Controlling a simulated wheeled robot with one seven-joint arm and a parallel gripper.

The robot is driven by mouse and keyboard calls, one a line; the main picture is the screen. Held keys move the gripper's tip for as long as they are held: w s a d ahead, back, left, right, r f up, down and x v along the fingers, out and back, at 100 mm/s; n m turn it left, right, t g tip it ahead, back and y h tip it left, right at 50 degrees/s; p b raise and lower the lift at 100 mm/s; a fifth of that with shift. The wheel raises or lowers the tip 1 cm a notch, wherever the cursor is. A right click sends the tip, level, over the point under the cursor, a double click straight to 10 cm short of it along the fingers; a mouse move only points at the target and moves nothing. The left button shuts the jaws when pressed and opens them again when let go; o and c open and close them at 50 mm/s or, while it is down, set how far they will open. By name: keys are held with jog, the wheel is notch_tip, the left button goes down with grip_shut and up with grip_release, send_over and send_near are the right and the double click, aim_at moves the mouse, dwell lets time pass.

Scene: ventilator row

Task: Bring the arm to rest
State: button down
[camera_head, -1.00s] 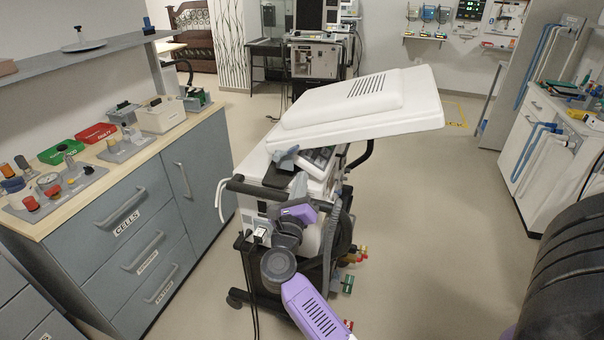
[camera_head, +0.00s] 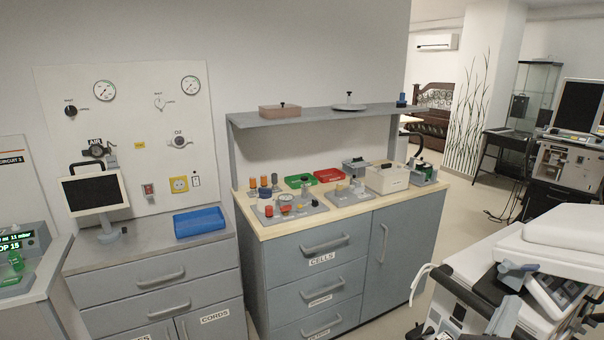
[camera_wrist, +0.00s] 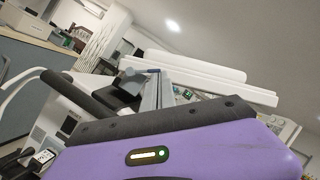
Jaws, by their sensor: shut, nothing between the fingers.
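My gripper (camera_wrist: 153,92) shows in the wrist view, beyond the purple wrist housing with a lit strip. Its grey fingers are shut with nothing between them. It points toward a ventilator cart with a white top (camera_wrist: 190,66), and a black handle bar (camera_wrist: 78,92) of the cart is at its left. I cannot tell whether the fingers touch the cart. In the head view the cart (camera_head: 545,250) is at the lower right, cut by the frame edge. My purple arm links are out of that view.
A grey drawer cabinet (camera_head: 345,265) with a shelf (camera_head: 320,118) above stands in the middle of the head view. A blue tray (camera_head: 199,222) and a small monitor (camera_head: 92,193) are on the counter at left. Clear floor (camera_head: 466,205) shows between cabinet and cart.

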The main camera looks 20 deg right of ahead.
jog(key=s+a+f+n+t+y, duration=0.1)
jog(key=s+a+n+t+y, duration=0.2)
jog(key=a+n+t+y, duration=0.65)
jog(key=s+a+n+t+y, duration=0.2)
jog(key=a+n+t+y, duration=0.15)
jog(key=a+n, duration=1.2)
jog(key=s+a+f+n+g+y, duration=0.2)
jog(key=s+a+f+n+y, duration=0.1)
jog(key=s+n, duration=0.4)
jog(key=s+a+f+n+g+y, duration=0.3)
jog(key=s+a+f+n+y, duration=0.1)
jog(key=s+n, duration=0.4)
jog(key=s+f+y, duration=0.1)
jog(key=s, duration=0.1)
jog(key=shift+s+a, duration=0.3)
jog(key=shift+d, duration=0.1)
